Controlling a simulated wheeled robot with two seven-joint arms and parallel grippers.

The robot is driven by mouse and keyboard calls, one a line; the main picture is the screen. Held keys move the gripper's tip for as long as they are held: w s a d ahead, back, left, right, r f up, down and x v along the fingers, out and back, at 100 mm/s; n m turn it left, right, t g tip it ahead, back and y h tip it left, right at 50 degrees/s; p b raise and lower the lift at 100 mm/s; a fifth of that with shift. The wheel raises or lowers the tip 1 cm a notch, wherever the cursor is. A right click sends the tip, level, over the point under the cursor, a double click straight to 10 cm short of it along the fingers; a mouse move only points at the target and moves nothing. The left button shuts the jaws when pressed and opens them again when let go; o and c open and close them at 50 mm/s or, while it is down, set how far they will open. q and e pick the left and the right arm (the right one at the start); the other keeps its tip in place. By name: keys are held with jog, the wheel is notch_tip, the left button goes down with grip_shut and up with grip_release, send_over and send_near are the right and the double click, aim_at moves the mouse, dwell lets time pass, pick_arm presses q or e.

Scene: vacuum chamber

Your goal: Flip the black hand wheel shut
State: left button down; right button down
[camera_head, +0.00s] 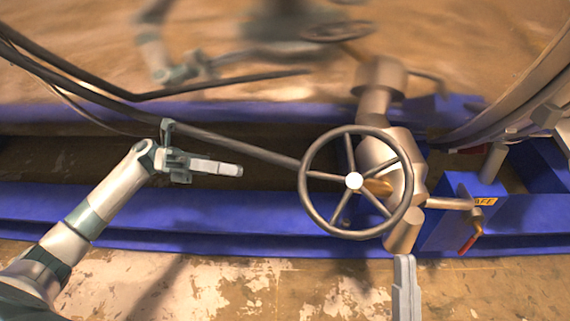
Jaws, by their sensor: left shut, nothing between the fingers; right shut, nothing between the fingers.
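The hand wheel (354,181) is in the middle of the head view, a dark grey ring with several spokes and a pale round hub. It is mounted in front of a metal valve body, with its face turned towards me. My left gripper (239,170) is shut and empty to the left of the wheel, pointing right, with a gap between its fingertips and the rim. My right gripper (404,258) shows only in part at the bottom edge, below the wheel's lower right rim. It is shut and empty, pointing up, apart from the rim in the picture.
A blue frame (250,220) runs across behind the wheel. A small lever with a red handle (468,244) and a yellow label (484,201) are right of the wheel. A dark rod meets the wheel area from the left. The shiny chamber wall (240,60) shows reflections above.

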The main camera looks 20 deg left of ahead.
pick_arm(q)
jog(key=shift+d, duration=0.1)
send_near(313, 147)
jog(key=s+d+f, duration=0.2)
jog(key=s+f, duration=0.2)
jog(key=shift+w+d+r, duration=0.4)
jog(key=shift+d+r, duration=0.2)
jog(key=shift+d, duration=0.15)
jog(key=shift+w+d+r, duration=0.4)
jog(key=shift+d+r, duration=0.15)
jog(key=shift+d, duration=0.2)
pick_arm(e)
jog(key=shift+s+a+f+g, duration=0.1)
jog(key=shift+a+f+g, duration=0.25)
jog(key=shift+f, duration=0.25)
pick_arm(q)
jog(key=w+r, duration=0.2)
jog(key=shift+w+d+r, duration=0.1)
jog(key=shift+w+d, duration=0.2)
jog(key=shift+w, duration=0.1)
pick_arm(e)
jog(key=shift+w+d+r+t, duration=0.1)
jog(key=shift+d+r+t, duration=0.15)
jog(key=shift+r, duration=0.15)
jog(key=shift+w+d+r+t, duration=0.1)
jog(key=shift+r+t, duration=0.1)
jog(key=shift+r, duration=0.15)
